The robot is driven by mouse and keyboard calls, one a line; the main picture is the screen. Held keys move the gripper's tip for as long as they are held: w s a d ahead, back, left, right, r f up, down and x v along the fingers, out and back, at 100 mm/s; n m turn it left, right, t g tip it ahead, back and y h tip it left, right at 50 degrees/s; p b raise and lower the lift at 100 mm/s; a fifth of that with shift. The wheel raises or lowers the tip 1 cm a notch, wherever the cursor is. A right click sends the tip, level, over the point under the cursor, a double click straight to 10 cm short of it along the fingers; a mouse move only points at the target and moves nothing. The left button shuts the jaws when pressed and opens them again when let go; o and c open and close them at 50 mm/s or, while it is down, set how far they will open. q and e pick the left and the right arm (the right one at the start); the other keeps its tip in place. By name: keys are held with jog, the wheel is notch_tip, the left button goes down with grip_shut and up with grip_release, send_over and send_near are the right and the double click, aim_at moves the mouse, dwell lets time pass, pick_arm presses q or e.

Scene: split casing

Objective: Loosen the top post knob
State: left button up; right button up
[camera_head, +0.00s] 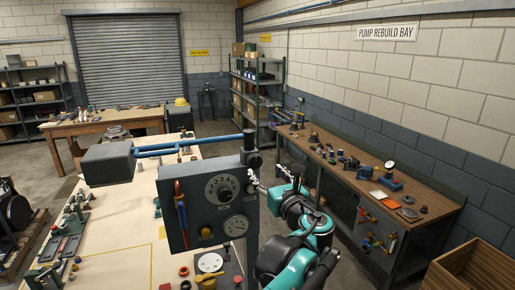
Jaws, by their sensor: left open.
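A grey control box (208,204) with a round dial, a gauge and a yellow knob stands over the pale workbench. A dark post with a black top (252,138) rises at its upper right corner; this looks like the top post knob, but it is small and its detail is unclear. My left gripper (257,186), on the teal and black arm, is open beside the box's right edge, below the post top. Its fingertips are small, and I cannot tell whether they touch anything. My right gripper is not in view.
Blue pipes (190,145) run left from the box towards a dark grey casing (108,162). Small parts and tools lie along the pale bench's left side. A wooden side bench (437,205) with parts stands at right, and an open wooden crate (470,268) at lower right.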

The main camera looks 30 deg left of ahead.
aim_at(256, 161)
pick_arm(q)
jog(key=p+x, duration=0.1)
jog(key=x, duration=0.6)
jog(key=shift+w+a+p, duration=0.1)
jog(key=shift+a+p, duration=0.2)
jog(key=shift+a, duration=0.05)
jog(key=c, duration=1.1)
